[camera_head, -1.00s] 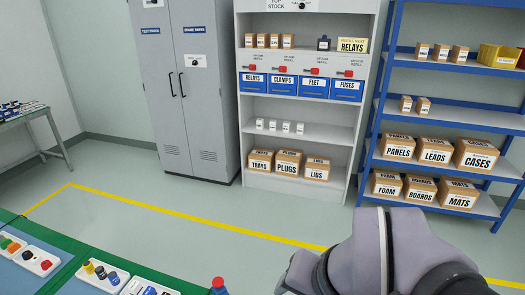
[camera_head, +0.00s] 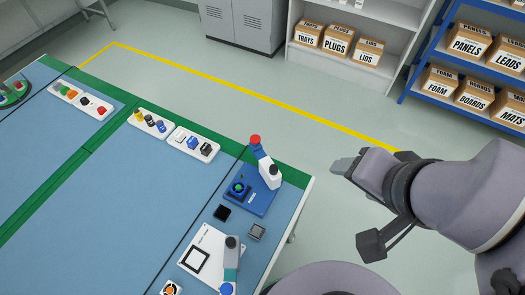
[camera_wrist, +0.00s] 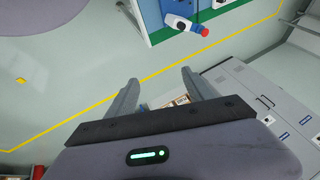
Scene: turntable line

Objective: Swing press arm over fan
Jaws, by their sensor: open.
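A small press with a blue base (camera_head: 262,203) stands near the table's far right corner. Its arm (camera_head: 268,170) is blue and white with a red knob (camera_head: 255,140) at its end. The arm is tilted and off to the side of the fan (camera_head: 238,189), a dark round piece with a green centre on the base; the fan is uncovered. My gripper (camera_head: 346,168) is open and empty, right of the press and apart from it, beyond the table edge. In the wrist view the red knob (camera_wrist: 204,32) shows above my open fingers (camera_wrist: 158,84).
Shelves with boxes stand behind. Floor behind the table is clear.

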